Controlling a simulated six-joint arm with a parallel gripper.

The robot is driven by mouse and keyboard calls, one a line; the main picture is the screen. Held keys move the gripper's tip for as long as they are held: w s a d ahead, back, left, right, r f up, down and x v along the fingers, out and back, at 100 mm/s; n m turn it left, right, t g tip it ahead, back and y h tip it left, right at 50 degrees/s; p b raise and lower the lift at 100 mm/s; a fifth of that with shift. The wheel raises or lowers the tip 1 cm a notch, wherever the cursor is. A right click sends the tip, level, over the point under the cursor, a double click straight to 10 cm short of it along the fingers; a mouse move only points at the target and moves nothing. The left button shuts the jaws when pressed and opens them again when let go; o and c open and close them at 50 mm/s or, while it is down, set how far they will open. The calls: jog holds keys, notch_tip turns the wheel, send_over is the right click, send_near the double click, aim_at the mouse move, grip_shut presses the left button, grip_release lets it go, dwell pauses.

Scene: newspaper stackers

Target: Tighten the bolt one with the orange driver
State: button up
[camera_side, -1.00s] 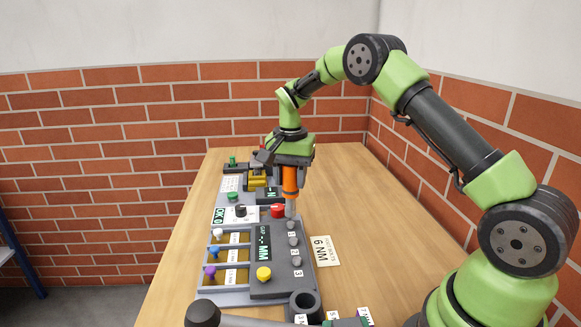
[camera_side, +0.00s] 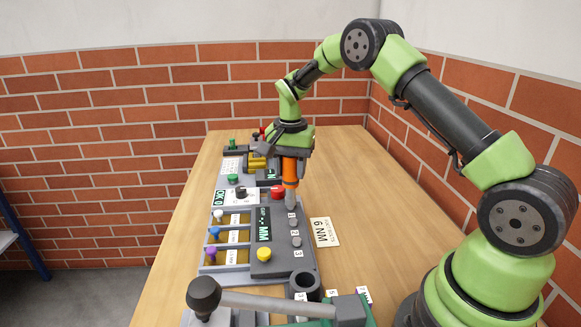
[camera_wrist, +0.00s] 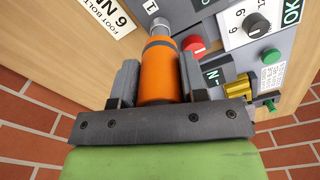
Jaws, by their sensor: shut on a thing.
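The orange driver (camera_side: 290,172) stands upright, point down, in my gripper (camera_side: 290,155). In the wrist view the jaws (camera_wrist: 158,78) close on both sides of the orange handle (camera_wrist: 158,62). The driver's grey tip is down at bolt one, beside the label 1 (camera_side: 292,215) on the dark panel (camera_side: 270,225). The tip hides bolt one, so I cannot tell how well it is seated. Bolt two (camera_side: 294,223) and bolt three (camera_side: 296,242) stand in a row nearer the side camera.
A 6 NM card (camera_side: 324,231) lies right of the panel. A red button (camera_side: 277,192) and a yellow button (camera_side: 264,254) rise from the panel. A rack of coloured-handled tools (camera_side: 214,234) is on the left. A grey-handled lever (camera_side: 270,304) is in front.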

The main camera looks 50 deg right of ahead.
jog(key=shift+f, duration=0.5)
dwell(2.4)
jog(key=shift+r, duration=2.6)
